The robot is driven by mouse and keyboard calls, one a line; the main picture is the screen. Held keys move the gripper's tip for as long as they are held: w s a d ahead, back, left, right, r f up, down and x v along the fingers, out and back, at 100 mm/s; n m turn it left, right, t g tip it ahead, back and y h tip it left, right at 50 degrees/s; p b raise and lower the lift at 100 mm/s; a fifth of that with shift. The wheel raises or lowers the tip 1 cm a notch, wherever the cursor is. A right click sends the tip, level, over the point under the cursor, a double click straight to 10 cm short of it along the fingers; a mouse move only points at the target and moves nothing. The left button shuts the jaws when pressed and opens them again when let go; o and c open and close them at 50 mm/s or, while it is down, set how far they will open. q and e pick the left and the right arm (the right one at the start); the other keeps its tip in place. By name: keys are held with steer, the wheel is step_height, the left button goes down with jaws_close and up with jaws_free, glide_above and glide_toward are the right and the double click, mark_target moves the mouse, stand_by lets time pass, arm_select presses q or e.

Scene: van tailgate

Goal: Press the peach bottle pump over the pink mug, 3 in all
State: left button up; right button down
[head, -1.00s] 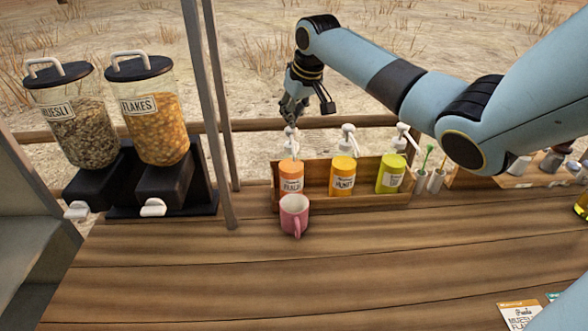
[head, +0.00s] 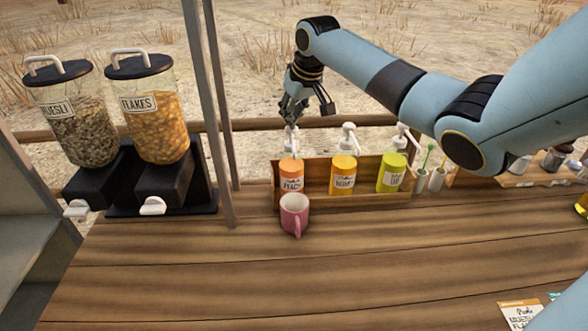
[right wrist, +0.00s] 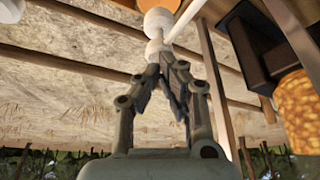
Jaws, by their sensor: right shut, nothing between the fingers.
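The orange peach bottle (head: 291,176) with a white pump (head: 291,143) stands at the left end of the wooden rack. The pink mug (head: 294,213) stands upright on the counter just in front of it, under the pump side. My right gripper (head: 292,121) is shut and empty, pointing down right above the peach pump. In the right wrist view, its closed fingertips (right wrist: 168,60) meet or nearly meet the white pump head (right wrist: 155,48); I cannot tell whether they touch. The mug's inside is not clear. My left gripper is not in view.
A honey bottle (head: 343,177) and a yellow-green bottle (head: 391,174) share the rack (head: 318,201). A post (head: 218,130) stands left of it, beside the muesli dispenser (head: 77,125) and flakes dispenser (head: 155,125). The front counter (head: 250,285) is mostly clear; packets lie at right.

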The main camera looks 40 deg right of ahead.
steer(key=shift+s+f+b, duration=0.1)
steer(key=shift+f+b, duration=0.3)
steer(key=shift+f, duration=0.7)
steer(key=shift+r, duration=0.15)
steer(key=shift+r+p, duration=0.8)
steer(key=shift+r, duration=0.7)
step_height(320, 180, up, 6)
